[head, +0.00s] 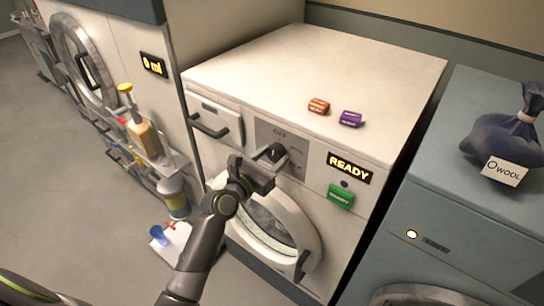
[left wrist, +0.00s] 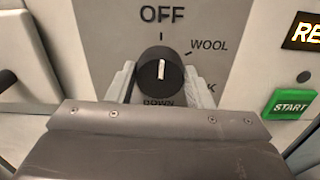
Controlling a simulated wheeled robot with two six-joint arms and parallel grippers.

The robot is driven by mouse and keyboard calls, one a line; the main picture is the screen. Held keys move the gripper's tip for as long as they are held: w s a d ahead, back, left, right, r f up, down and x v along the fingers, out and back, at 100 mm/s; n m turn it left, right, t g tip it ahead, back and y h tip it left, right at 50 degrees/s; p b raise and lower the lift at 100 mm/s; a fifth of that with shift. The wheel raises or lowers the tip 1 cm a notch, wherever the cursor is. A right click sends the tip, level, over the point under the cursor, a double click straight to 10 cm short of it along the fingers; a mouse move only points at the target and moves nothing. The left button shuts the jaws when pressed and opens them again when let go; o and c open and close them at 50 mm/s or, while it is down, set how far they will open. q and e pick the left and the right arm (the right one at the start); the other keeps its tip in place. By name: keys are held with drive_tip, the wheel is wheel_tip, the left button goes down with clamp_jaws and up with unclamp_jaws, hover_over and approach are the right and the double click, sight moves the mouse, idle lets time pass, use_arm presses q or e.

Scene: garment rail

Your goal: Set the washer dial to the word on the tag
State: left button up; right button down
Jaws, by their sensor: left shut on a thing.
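The washer dial (left wrist: 160,70) is a round black knob on the white washer's (head: 330,70) grey panel. Its white mark points straight up at OFF. WOOL is printed to the upper right of the knob. A label ending in K is at the lower right and DOWN is below, both partly hidden by my gripper. My left gripper (head: 270,160) is shut on the dial, one pale finger on each side. The tag (head: 504,169) reads WOOL, with a small ring before the word. It hangs from a dark blue tied bag (head: 506,132). My right gripper is in neither view.
A READY display (head: 349,168) and a green START button (head: 340,196) are right of the dial. An orange block (head: 319,106) and a purple block (head: 350,119) lie on the washer top. The bag stands on a blue-grey machine (head: 464,100) at right. Bottles stand on a rack at left.

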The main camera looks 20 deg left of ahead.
use_arm(q)
drive_tip(key=m, duration=0.3)
drive_tip(key=shift+m, duration=0.4)
drive_tip(key=m, duration=0.4)
drive_tip(key=shift+m, duration=0.3)
drive_tip(key=m+b, duration=0.1)
drive_tip(key=m, duration=0.3)
drive_tip(key=shift+f+m, duration=0.15)
drive_tip(key=shift+m, duration=0.15)
drive_tip(key=m+b, duration=0.1)
drive_tip(key=m, duration=0.3)
drive_tip(key=shift+b, duration=0.35)
drive_tip(key=m+b, duration=0.2)
drive_tip(key=m, duration=0.3)
drive_tip(key=m+b, duration=0.2)
drive_tip(key=m, duration=0.2)
drive_tip(key=shift+f+m, duration=0.1)
drive_tip(key=shift+m, duration=0.2)
drive_tip(key=m+b, duration=0.3)
drive_tip(key=m, duration=0.2)
drive_tip(key=shift+m+b, duration=1.05)
drive_tip(key=shift+m, duration=0.75)
